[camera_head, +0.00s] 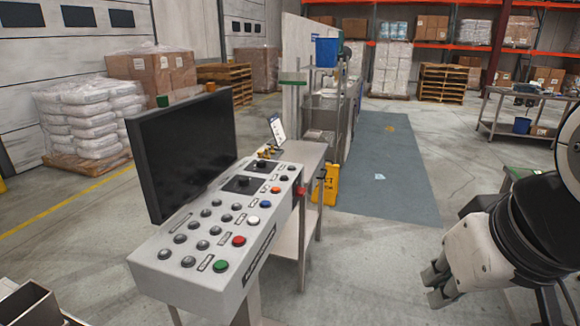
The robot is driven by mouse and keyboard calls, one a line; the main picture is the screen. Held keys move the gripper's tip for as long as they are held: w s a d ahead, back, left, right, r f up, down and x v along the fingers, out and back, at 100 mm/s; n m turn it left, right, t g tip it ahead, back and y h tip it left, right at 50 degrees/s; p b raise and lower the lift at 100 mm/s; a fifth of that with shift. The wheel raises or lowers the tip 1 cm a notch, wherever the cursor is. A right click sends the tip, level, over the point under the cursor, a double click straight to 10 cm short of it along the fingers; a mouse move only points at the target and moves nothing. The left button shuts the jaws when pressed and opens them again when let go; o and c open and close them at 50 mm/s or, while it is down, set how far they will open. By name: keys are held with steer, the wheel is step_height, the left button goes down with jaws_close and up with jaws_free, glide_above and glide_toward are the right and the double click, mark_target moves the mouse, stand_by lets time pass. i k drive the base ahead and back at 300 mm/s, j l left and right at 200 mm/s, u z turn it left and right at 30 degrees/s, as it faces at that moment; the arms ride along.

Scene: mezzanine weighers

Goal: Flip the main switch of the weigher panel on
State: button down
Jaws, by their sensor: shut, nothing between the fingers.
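The weigher panel (175,258) is a light grey sloped console at centre left, with rows of grey knobs and coloured buttons on its top. A red button (239,240), a green button (220,265), a white one (253,220) and a blue one (265,205) lie along its right side. A small red part (301,190) sticks out at its far right edge. I cannot tell which control is the main switch, or its position. My gripper (434,287) is at the lower right, shut and empty, well to the right of the panel.
A black monitor (185,150) stands along the panel's left side. Behind the panel are a steel table (310,155), a yellow bin (331,186) and a blue bin (327,51). Open floor (365,255) lies between panel and gripper. A metal workbench (510,130) stands far right.

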mark_target(300, 191)
steer(key=i+l, duration=0.15)
steer(key=i, duration=0.5)
steer(key=i+l, duration=0.2)
steer(key=i, duration=0.5)
steer(key=i+l, duration=0.15)
steer(key=i, duration=0.5)
